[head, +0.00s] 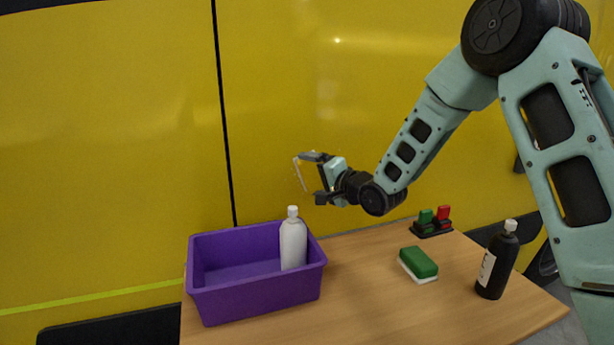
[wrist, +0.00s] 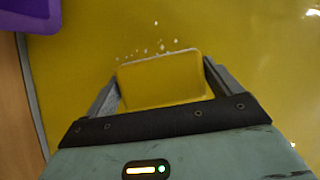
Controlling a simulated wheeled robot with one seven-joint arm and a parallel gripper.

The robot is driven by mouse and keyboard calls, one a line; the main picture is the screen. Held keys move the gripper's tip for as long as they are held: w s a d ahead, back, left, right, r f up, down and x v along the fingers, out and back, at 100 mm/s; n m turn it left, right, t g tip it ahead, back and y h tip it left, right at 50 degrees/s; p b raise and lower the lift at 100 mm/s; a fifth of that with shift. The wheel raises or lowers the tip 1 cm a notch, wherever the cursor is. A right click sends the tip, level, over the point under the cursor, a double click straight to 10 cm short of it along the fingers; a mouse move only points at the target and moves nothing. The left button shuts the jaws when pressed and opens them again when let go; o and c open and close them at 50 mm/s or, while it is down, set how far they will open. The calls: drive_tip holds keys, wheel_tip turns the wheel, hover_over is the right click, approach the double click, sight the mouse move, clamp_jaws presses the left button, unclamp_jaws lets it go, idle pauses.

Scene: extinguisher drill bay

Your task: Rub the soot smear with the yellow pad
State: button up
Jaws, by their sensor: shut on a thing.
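My gripper (head: 312,177) is shut on the yellow pad (wrist: 162,84), with one finger on each side of it. In the wrist view the pad has a pale far edge and faces the yellow panel (head: 120,130). White specks (wrist: 160,47) lie on the panel along the pad's far edge. The pad looks to be at the panel, but I cannot tell for sure whether it touches. I see no dark soot smear in either view; the pad hides part of the panel.
On the wooden table (head: 360,310) stand a purple bin (head: 255,298) with a white bottle (head: 292,245) in it, a green-and-white sponge (head: 418,262), a black bottle (head: 497,262) and a dark holder (head: 431,229) with green and red items. The table's front middle is clear.

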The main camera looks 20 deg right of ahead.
drive_tip(key=d+p, duration=0.2)
drive_tip(key=d, duration=0.6)
drive_tip(key=shift+d+p, duration=0.2)
drive_tip(key=shift+p, duration=0.1)
idle(0.4)
drive_tip(key=shift+w+r, duration=0.1)
drive_tip(key=s, duration=0.6)
idle(0.5)
drive_tip(key=shift+s, duration=1.5)
